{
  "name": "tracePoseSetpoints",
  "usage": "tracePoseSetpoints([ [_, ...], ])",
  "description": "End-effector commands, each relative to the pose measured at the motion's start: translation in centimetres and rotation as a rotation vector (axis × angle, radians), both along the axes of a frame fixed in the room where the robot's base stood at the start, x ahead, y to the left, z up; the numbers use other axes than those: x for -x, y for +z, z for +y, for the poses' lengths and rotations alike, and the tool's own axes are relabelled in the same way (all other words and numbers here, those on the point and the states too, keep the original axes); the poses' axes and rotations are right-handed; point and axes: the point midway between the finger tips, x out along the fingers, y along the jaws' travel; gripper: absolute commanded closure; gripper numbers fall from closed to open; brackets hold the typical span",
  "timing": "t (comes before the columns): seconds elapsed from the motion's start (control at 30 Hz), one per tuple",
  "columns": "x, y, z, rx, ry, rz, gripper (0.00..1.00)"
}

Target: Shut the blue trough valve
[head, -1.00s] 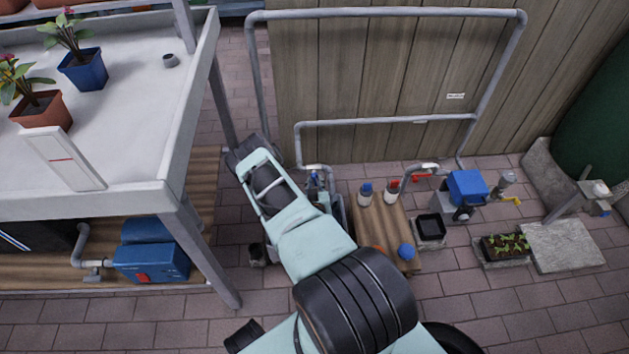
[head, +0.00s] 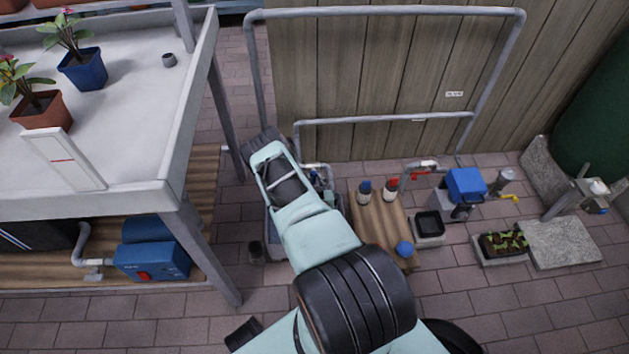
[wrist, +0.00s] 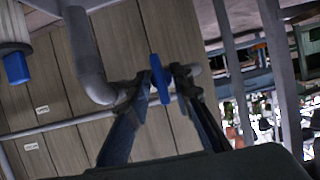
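The blue valve handle (wrist: 160,79) is a narrow bar standing between the two dark fingers of my gripper (wrist: 156,82) in the wrist view. The fingers are apart, one on each side of it, with a gap showing; I cannot tell whether either touches it. A grey pipe (wrist: 88,60) bends down just left of the fingers. In the head view, the blue valve (head: 315,177) shows as a small blue spot on the pipe just right of my arm. The grey trough (head: 276,246) below is mostly hidden by my arm, and my gripper is hidden there too.
A wooden stand (head: 377,222) with blue- and red-capped bottles is right of my arm. A red valve handle (head: 420,175) and blue box (head: 466,186) are farther right. A white table (head: 150,150) stands close on the left. Wooden panels (head: 380,70) stand behind.

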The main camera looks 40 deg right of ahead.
Motion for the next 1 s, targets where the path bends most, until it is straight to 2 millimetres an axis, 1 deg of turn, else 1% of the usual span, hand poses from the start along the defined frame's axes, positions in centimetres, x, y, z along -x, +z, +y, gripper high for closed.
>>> tracePoseSetpoints([
  [0.3, 0.0, 0.1, 0.0, 0.001, 0.0, 0.0, 0.74],
  [0.47, 0.0, 1.1, 0.0, 0.001, 0.0, 0.0, 0.74],
  [0.57, -0.1, 2.4, 0.0, 0.001, 0.0, 0.0, 0.74],
  [0.8, -0.1, 6.5, -0.1, 0.002, 0.0, -0.002, 0.74],
  [1.0, -0.1, 9.0, -0.1, 0.002, -0.001, -0.001, 0.74],
])
